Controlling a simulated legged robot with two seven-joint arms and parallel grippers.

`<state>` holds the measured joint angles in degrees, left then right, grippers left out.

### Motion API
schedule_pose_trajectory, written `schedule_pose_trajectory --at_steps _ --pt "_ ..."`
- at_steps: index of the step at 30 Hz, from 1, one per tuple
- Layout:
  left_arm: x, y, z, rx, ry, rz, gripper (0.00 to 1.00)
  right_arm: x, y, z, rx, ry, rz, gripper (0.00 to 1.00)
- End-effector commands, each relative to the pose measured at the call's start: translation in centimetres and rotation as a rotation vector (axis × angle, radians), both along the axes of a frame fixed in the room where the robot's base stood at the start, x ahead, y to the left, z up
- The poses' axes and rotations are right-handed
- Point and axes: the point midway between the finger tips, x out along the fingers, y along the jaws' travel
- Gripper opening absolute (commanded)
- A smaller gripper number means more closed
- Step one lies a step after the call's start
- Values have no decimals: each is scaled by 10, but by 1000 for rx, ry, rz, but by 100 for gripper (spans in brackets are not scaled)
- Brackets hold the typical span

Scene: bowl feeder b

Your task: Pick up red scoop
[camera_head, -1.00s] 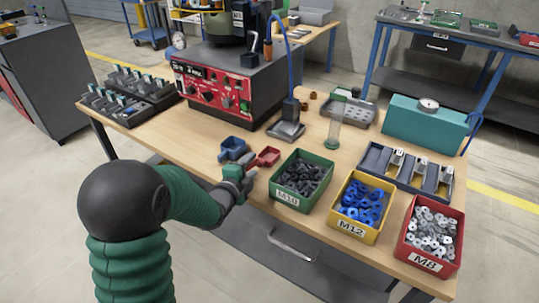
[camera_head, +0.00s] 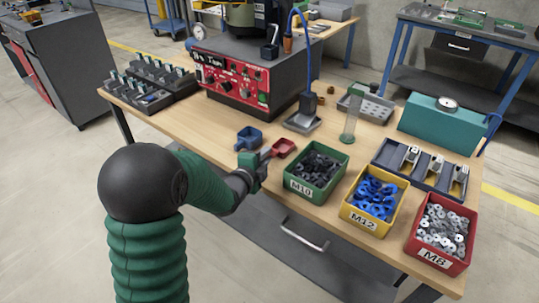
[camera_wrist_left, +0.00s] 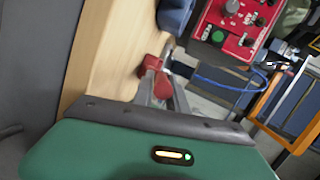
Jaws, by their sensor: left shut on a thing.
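The red scoop (camera_head: 284,147) is on the near part of the wooden table, left of the green bin. My left gripper (camera_head: 266,155) is at the scoop's near-left side, shut on its handle. In the left wrist view the red scoop (camera_wrist_left: 152,66) shows at the tips of my left gripper (camera_wrist_left: 160,80), and the fingers hide part of it. I cannot tell whether the scoop is clear of the table. My right gripper is not in view.
A blue scoop (camera_head: 249,138) lies close to the left gripper. The green M10 bin (camera_head: 318,196), yellow M12 bin (camera_head: 372,224) and red M8 bin (camera_head: 437,262) line the front edge. A clear cylinder (camera_head: 350,120) and red control box (camera_head: 232,82) stand behind.

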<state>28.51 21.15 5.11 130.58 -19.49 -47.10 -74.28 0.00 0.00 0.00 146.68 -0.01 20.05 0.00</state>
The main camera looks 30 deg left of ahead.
Motion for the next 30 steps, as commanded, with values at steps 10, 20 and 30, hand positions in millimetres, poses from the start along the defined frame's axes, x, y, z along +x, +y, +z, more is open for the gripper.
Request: schedule_pose_trajectory --at_steps 10,20,30 --pt "-14 4 37 1 -2 3 0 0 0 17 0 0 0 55" --pt "-93 21 45 2 -2 4 0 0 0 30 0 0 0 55" --pt "-121 25 36 0 -11 -15 0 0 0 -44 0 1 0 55"
